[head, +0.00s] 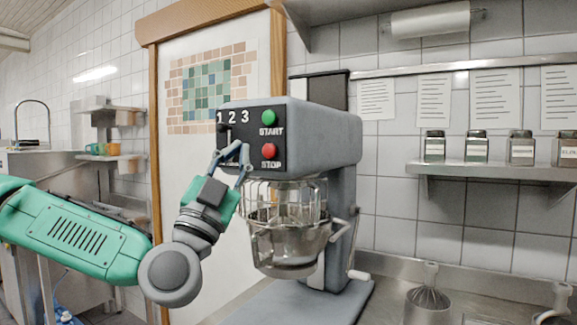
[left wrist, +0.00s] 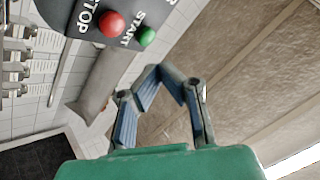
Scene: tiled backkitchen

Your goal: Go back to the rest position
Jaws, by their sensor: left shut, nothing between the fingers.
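My left gripper (head: 233,153) is shut and empty, raised in front of the left part of the grey mixer's (head: 335,130) control panel. It hides part of the panel below the numbers 1 2 3. The panel has a green START button (head: 268,117) and a red STOP button (head: 269,151), both to the right of my fingertips. In the left wrist view the closed fingers (left wrist: 160,75) show with nothing between them, and the red button (left wrist: 111,24) and green button (left wrist: 147,36) are at the top. I cannot tell whether the fingers touch the panel. My right gripper is not in view.
A metal bowl (head: 285,243) with a wire guard (head: 285,202) hangs under the mixer head, close right of my left wrist. A steel counter (head: 390,300) holds whisk-like tools (head: 428,300) at the right. A wall shelf (head: 490,169) carries several jars.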

